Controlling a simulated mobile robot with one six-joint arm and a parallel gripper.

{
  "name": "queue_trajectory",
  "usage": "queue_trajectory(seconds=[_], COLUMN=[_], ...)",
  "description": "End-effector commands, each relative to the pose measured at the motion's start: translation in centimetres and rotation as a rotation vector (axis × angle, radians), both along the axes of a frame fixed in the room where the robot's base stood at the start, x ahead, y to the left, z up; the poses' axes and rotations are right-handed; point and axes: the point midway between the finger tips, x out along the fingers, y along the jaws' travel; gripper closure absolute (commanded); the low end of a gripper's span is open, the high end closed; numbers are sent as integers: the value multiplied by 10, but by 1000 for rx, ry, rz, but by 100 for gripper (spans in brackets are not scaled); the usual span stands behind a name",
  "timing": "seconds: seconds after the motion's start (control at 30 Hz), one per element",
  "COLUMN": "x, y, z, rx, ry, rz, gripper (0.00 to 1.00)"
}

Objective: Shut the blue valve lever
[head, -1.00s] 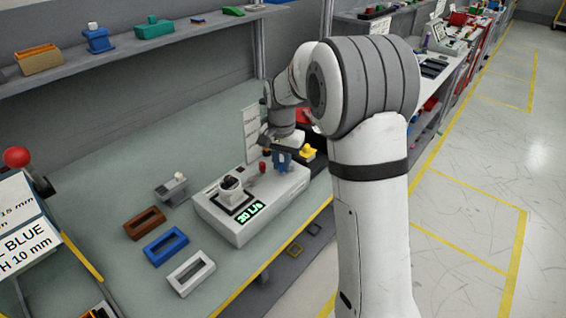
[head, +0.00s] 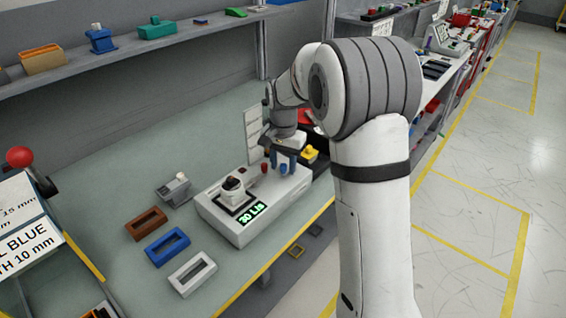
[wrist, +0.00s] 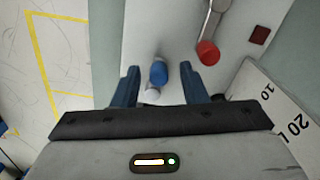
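The white dashboard module (head: 245,222) stands on the bench, its green display lit with "30 L/s". The blue valve lever (wrist: 158,72) shows in the wrist view as a blue grip with a silvery end, lying between my two fingers. My gripper (wrist: 160,82) is open, with a finger on each side of the lever and gaps visible on both sides. In the head view my gripper (head: 284,161) is over the module's far right end and mostly hides the lever there. A red-tipped lever (wrist: 208,53) is right of the fingers in the wrist view.
A black-and-white valve (head: 233,190) sits on the module's near part. Brown (head: 146,224), blue (head: 167,246) and white (head: 192,273) frames lie left of it. A yellow-topped part (head: 309,153) stands right of my gripper. A number card (wrist: 270,110) is close on the right.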

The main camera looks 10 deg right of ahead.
Motion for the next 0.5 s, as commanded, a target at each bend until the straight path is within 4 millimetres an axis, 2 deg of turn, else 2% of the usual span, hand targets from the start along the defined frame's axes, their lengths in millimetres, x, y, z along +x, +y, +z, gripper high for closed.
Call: queue_trajectory(seconds=[0.17, 0.5], x=[0, 1], y=[0, 0], z=[9, 64], rx=[0, 0], ry=[-1, -4], rz=[0, 0], gripper=[61, 61])
